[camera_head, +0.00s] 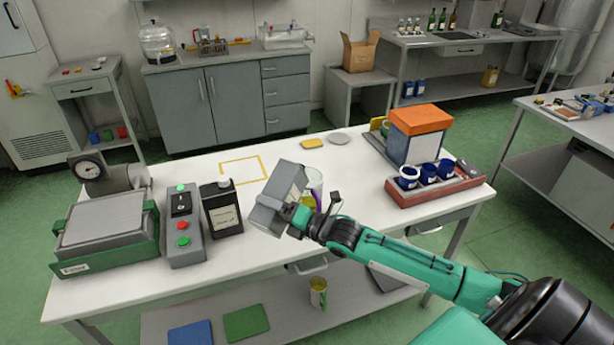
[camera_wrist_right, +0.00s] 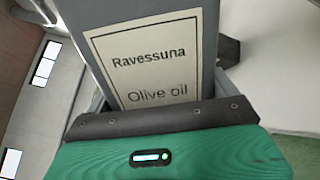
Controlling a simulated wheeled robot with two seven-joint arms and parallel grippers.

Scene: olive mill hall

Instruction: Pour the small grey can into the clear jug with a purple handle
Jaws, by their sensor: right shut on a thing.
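My right gripper (camera_head: 290,208) is shut on the small grey can (camera_head: 286,180) above the white table. The can is tilted in the head view. In the right wrist view its grey side (camera_wrist_right: 208,45) carries a cream label reading "Ravessuna Olive oil". The clear jug (camera_head: 315,178) is just behind and right of the can, partly hidden by the can and gripper. Its purple handle (camera_head: 318,198) shows beside my wrist, and something yellowish shows low in it. I cannot see the can's mouth or any stream of oil. My left gripper is not in view.
A black labelled can (camera_head: 222,209), a button box (camera_head: 184,232) and a green-framed scale (camera_head: 105,236) stand on the left. A red tray (camera_head: 440,190) with blue cups and an orange-topped box (camera_head: 418,130) stand right. A yellow outlined square (camera_head: 243,171) behind the can is empty.

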